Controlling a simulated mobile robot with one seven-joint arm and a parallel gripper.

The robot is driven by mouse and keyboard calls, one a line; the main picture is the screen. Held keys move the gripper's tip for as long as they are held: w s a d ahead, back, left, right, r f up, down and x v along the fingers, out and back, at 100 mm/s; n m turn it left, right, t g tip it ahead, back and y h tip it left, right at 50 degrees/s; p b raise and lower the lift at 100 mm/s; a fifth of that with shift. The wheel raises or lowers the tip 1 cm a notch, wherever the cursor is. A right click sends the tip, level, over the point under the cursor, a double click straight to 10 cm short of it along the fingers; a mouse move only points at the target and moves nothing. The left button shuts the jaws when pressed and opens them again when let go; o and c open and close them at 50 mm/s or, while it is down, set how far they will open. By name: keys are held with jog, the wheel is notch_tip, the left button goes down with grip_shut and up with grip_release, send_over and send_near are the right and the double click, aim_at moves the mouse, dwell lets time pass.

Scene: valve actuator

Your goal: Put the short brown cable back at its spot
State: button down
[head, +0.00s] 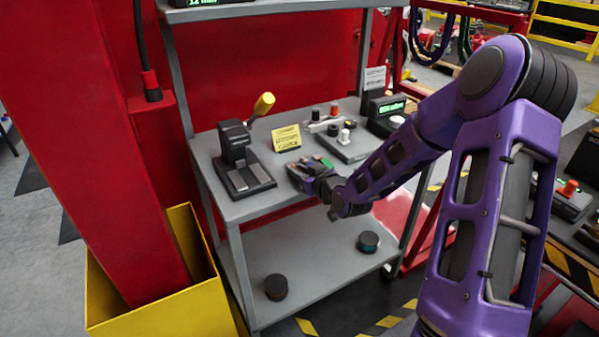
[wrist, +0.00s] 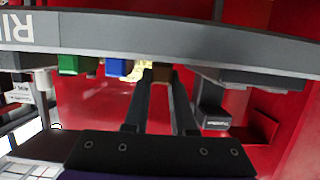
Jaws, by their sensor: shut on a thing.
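The short brown cable shows in the wrist view as a small brown block (wrist: 162,73) between my fingertips, under the edge of a long grey bar (wrist: 200,43). My gripper (wrist: 161,82) is shut on it. A blue block (wrist: 117,68) and a green block (wrist: 75,65) are at the bar's edge, left of the brown one. In the head view my gripper (head: 308,172) is low over the front of the grey table (head: 265,200), with a little green showing beside it. The brown cable cannot be made out there. I cannot tell whether it is seated in the bar.
A black lever unit (head: 240,160) with a yellow handle stands left of my gripper. A yellow note (head: 286,138), a grey button box (head: 345,143) and a green display (head: 388,108) stand behind. Dark round pieces (head: 276,287) lie on the lower shelf. A red post (head: 100,150) rises left.

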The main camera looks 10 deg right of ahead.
jog(key=shift+f, duration=0.15)
jog(key=c, duration=0.7)
grip_release()
jog(key=shift+c, duration=0.2)
jog(key=shift+s+r, duration=0.1)
jog(key=shift+r, duration=0.15)
jog(key=p+v, duration=0.1)
jog(key=v, duration=1)
jog(key=shift+s+p, duration=0.35)
jog(key=shift+p, duration=0.05)
jog(key=shift+w+d, duration=0.1)
jog(key=shift+d, duration=0.05)
